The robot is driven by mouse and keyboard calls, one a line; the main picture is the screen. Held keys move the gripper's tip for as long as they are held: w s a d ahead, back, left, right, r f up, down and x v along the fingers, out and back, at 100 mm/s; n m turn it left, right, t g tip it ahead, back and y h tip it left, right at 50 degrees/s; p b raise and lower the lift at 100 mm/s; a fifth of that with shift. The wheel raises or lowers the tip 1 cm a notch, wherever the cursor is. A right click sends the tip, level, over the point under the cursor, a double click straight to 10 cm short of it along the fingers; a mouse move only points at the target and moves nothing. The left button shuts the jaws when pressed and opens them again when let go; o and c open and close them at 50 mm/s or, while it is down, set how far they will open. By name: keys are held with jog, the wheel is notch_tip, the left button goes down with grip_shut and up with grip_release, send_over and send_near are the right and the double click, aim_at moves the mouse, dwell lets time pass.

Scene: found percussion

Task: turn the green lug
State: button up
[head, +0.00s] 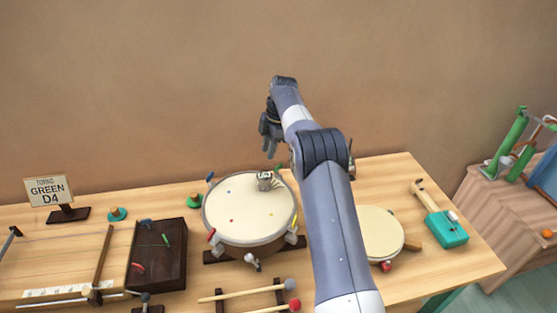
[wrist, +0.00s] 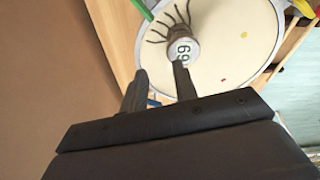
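The round drum (head: 236,228) with a cream head stands on the table, its head also showing in the wrist view (wrist: 228,42). Coloured lugs sit around its rim. The green lug (head: 279,166) is at the back right, partly hidden beside my arm; it shows at the top of the wrist view (wrist: 143,9). My gripper (head: 267,148) hangs above the drum's back edge, open and empty, fingers spread in the wrist view (wrist: 158,75). It is apart from the green lug. The blue lug (head: 210,178) shows between the fingers in the wrist view (wrist: 153,102).
A small device (head: 265,180) stands on the drum head; its display (wrist: 184,51) seems to read 69. A sign (head: 49,190) says "TUNING GREEN D4". Mallets (head: 250,291) lie in front. A smaller drum (head: 380,235) stands right. A wall rises behind.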

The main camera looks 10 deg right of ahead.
aim_at(278, 168)
jog(key=f+n+h, duration=0.1)
jog(key=f, duration=0.2)
jog(key=w+d+f+n+p, duration=0.1)
jog(key=f+n, duration=0.1)
jog(key=f, duration=0.1)
jog(key=d+f+n+h+p, duration=0.1)
jog(key=f, duration=0.1)
jog(key=shift+w+d+f+h, duration=0.2)
jog(key=shift+d+f+h, duration=0.1)
jog(key=shift+f, duration=0.1)
jog(key=shift+c, duration=0.3)
grip_shut()
